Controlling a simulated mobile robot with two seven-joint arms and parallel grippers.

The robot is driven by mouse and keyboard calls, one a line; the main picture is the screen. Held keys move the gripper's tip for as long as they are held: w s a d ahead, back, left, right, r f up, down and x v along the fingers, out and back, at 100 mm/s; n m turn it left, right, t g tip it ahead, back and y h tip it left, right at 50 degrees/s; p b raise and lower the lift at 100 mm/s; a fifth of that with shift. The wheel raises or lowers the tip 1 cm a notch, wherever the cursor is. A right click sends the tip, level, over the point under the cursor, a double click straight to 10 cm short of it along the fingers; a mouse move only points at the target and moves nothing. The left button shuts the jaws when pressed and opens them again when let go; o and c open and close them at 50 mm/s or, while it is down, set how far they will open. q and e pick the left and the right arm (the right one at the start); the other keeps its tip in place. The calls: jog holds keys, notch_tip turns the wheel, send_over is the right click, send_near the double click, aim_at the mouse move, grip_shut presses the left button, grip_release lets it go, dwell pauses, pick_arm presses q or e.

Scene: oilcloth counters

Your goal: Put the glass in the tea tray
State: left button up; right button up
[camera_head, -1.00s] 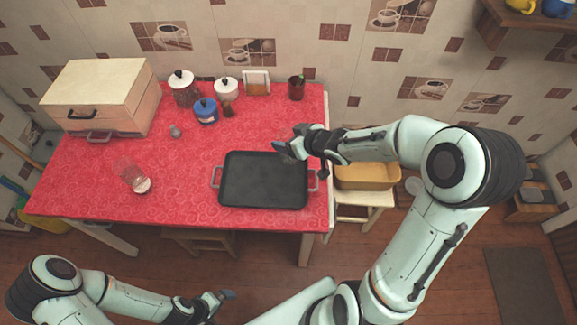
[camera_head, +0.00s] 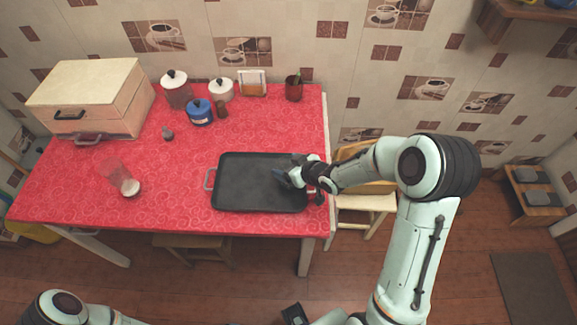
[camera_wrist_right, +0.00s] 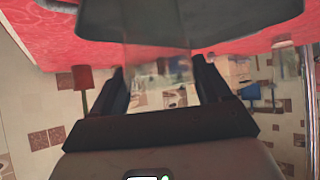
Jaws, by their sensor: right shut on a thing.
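The tea tray (camera_head: 240,185) is black with metal side handles and lies flat at the table's front right. Its dark shape shows upside down at the top of the right wrist view (camera_wrist_right: 190,15). My right gripper (camera_head: 282,178) is over the tray's right part. In the right wrist view its two fingers (camera_wrist_right: 160,82) are shut on a clear, see-through thing, seemingly the glass (camera_wrist_right: 158,62). The glass can hardly be made out in the head view. I cannot tell whether it touches the tray.
A clear vessel with a pale end (camera_head: 122,178) is left of the tray. Jars (camera_head: 199,112), a napkin holder (camera_head: 252,84), a dark red cup (camera_head: 294,90) and a wooden box (camera_head: 90,95) stand at the back. The red table (camera_head: 175,190) is clear around the tray's left.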

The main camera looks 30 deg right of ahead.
jog(key=shift+f, duration=0.15)
jog(key=o, duration=1.5)
pick_arm(q)
jog(key=shift+s+f, duration=0.1)
jog(key=shift+f, duration=0.05)
pick_arm(e)
jog(key=shift+s+r, duration=0.1)
jog(key=shift+r, duration=0.3)
pick_arm(q)
jog(key=w+r+p, duration=0.1)
jog(key=r, duration=0.1)
jog(key=w+r+p, duration=0.1)
jog(key=shift+w+r+p, duration=0.15)
jog(key=shift+r+p, duration=0.25)
pick_arm(e)
jog(key=v, duration=1.1)
jog(key=shift+s, duration=0.35)
